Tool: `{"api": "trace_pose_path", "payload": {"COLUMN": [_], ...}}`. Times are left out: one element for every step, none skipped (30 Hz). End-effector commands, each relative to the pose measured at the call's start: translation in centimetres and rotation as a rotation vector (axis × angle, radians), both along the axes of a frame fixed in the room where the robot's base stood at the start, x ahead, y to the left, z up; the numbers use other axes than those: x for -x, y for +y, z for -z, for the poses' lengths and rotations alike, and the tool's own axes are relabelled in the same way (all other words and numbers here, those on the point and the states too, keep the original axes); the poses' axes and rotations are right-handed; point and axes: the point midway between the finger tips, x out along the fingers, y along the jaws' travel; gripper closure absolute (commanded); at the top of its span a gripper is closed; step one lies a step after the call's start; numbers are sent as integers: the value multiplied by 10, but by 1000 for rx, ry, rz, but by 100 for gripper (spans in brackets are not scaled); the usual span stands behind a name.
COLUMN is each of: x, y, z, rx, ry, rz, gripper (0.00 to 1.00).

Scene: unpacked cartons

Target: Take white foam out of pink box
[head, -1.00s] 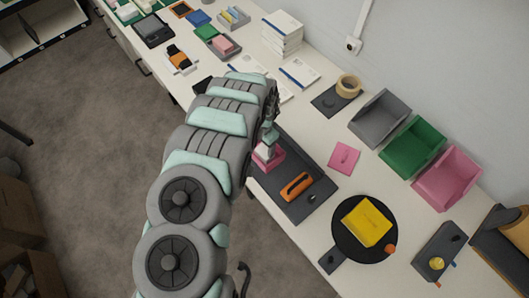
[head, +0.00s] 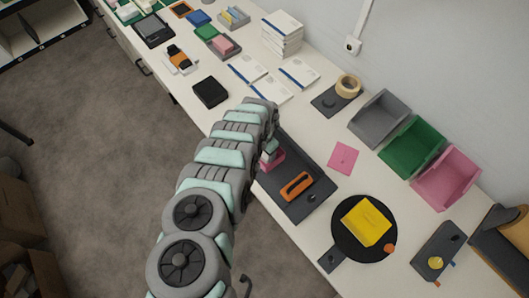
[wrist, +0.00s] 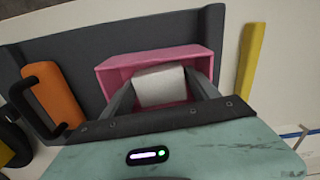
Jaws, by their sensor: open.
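The small pink box (wrist: 195,57) stands open on the dark tray, straight ahead of my gripper in the wrist view. The white foam (wrist: 160,87) is a pale block inside it, near the side facing me. My gripper (wrist: 160,83) is open, with one dark finger on each side of the foam. I cannot tell whether the fingers touch it. In the head view the pink box (head: 272,165) shows only in part beside my arm, which hides most of my gripper.
Gray, green (head: 412,148) and pink bins (head: 446,180) stand along the wall. A black round plate (head: 345,243) with a yellow piece is nearer.

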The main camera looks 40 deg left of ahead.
Motion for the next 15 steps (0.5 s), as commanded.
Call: {"api": "trace_pose_path", "payload": {"x": [0,0,0,0,0,1,1,1,1,1,1,1,1,1,1], "y": [0,0,0,0,0,0,0,0,0,0,0,0,0,-1,0], "z": [1,1,1,1,1,1,1,1,1,1,1,1,1,1,1], "rx": [0,0,0,0,0,1,1,1,1,1,1,1,1,1,1], "ry": [0,0,1,1,1,1,1,1,1,1,1,1,1,1,1], "rz": [0,0,0,0,0,0,0,0,0,0,0,0,0,0,0], "gripper": [31,31,31,31,31,31,32,34,37,40,42,46,48,51,54]}}
